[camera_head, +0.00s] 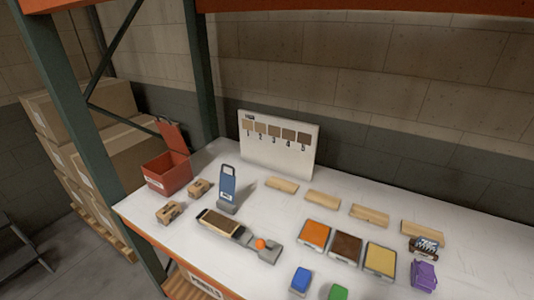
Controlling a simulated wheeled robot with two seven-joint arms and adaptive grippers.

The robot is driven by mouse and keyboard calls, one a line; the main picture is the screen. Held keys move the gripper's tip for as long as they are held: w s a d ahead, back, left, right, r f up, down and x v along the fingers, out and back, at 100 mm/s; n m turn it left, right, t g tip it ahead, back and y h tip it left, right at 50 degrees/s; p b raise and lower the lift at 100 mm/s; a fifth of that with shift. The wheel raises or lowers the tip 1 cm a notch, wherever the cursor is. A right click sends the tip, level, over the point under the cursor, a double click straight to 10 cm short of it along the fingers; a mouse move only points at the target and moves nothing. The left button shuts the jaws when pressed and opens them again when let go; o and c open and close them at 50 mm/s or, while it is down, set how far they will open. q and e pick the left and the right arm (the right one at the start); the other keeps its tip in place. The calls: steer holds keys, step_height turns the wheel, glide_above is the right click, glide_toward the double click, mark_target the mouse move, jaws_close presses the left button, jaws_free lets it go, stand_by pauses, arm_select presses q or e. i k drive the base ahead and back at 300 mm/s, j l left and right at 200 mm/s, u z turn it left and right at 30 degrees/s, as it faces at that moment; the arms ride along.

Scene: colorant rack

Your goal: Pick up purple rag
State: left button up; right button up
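A purple rag (424,275), folded or crumpled, lies on the white shelf top (480,270) near the right edge of the head view. It sits just below a small dark item with a white label (425,246), close to it. Neither of my grippers shows in this view, and nothing is holding the rag.
Orange (315,234), brown (346,246) and yellow (381,260) trays lie left of the rag. A blue block (301,279) and green block (339,293) are in front. A green post (205,85) rises at left.

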mark_target(423, 276)
steer(key=z, duration=1.6)
steer(key=k+l+u, duration=0.15)
